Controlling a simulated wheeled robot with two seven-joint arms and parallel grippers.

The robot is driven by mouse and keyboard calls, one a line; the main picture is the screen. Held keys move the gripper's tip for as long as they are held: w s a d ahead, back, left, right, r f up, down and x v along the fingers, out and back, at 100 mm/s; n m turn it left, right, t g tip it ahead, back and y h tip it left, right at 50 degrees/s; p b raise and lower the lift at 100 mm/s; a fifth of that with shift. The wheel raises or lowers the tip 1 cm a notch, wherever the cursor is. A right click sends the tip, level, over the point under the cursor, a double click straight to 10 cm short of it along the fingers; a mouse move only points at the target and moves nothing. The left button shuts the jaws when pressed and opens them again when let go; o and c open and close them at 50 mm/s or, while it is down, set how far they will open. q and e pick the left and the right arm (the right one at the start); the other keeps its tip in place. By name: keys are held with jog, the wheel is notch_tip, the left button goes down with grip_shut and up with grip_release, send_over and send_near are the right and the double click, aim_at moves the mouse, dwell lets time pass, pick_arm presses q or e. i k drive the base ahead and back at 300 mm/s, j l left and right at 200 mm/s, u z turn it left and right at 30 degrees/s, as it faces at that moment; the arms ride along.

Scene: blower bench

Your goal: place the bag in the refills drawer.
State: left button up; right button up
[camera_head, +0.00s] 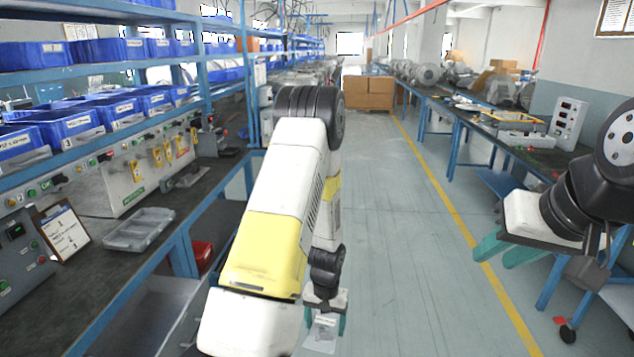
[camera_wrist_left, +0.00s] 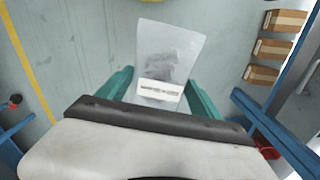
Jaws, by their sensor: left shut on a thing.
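A clear plastic bag (camera_wrist_left: 171,52) with a white label strip and dark contents is held between the teal fingers of my left gripper (camera_wrist_left: 160,95). In the head view, the bag (camera_head: 322,335) hangs below my left gripper (camera_head: 325,311), over the aisle floor to the right of the left bench. My right gripper (camera_head: 507,250) is at the right side with its teal fingers apart and nothing seen between them. I cannot make out which part is the refills drawer; my left arm hides part of the left bench front.
The left bench (camera_head: 200,195) carries a clear tray (camera_head: 139,229), a clipboard (camera_head: 62,230) and shelves of blue bins. A red bin (camera_head: 202,254) is under it. Brown boxes (camera_wrist_left: 272,48) show in the wrist view. The aisle floor (camera_head: 400,270) is clear. A right bench (camera_head: 520,145) holds equipment.

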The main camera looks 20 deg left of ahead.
aim_at(153, 331)
jog(key=k+j+u, duration=0.15)
jog(key=j, duration=0.15)
jog(key=k+j+u, duration=0.35)
jog(key=j, duration=0.25)
jog(key=j+u, duration=0.15)
jog(key=j, duration=0.2)
jog(key=i+j+z, duration=0.1)
jog(key=j, duration=0.2)
jog(key=i+j, duration=0.2)
jog(key=i+j+z, duration=0.15)
jog(key=j, duration=0.25)
